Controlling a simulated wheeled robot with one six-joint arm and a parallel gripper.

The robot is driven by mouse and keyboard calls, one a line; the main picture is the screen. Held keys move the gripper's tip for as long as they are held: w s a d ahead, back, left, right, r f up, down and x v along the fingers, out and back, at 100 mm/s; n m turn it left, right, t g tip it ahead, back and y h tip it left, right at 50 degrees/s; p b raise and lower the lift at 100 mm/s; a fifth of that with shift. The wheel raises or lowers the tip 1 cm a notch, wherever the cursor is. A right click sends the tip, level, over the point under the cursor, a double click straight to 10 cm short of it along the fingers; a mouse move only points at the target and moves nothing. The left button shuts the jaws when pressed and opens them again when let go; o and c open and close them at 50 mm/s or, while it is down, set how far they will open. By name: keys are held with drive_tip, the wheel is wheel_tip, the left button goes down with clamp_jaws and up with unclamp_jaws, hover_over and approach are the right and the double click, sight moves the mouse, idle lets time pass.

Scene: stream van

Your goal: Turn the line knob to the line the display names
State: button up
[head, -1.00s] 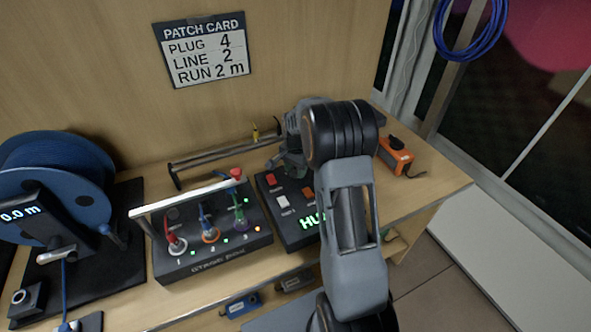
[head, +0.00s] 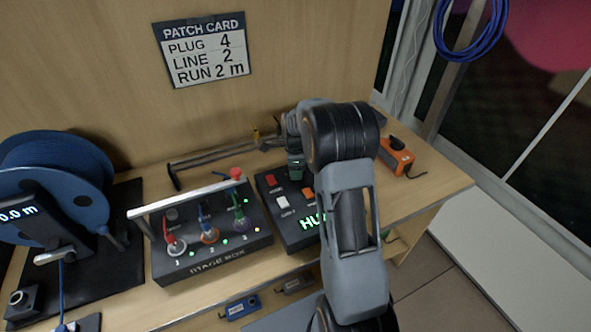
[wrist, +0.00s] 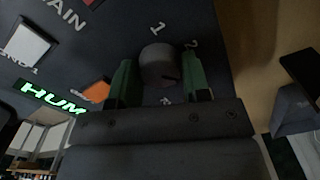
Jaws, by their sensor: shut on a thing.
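In the wrist view the round dark grey line knob (wrist: 157,62) sits on a dark panel, with the numbers 1 and 2 printed above it and another mark, partly hidden, below. My gripper (wrist: 158,75) has its green fingers closed on either side of the knob. I cannot tell where the knob's pointer stands. In the head view my gripper (head: 296,172) reaches down at the back of the dark control box (head: 268,208) and hides the knob. The box's display (head: 312,221) shows green letters, "HUM". The patch card (head: 203,50) on the wall reads plug 4, line 2, run 2 m.
A stage box (head: 214,258) with coloured plugs and a light handle stands left of the control box. A blue cable reel (head: 50,175) is at the far left. A metal bar (head: 215,155) lies behind. An orange device (head: 396,158) sits to the right.

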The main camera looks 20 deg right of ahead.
drive_tip(key=shift+m, duration=0.8)
drive_tip(key=o, duration=0.9)
wheel_tip(320, 180, up, 14)
idle(0.7)
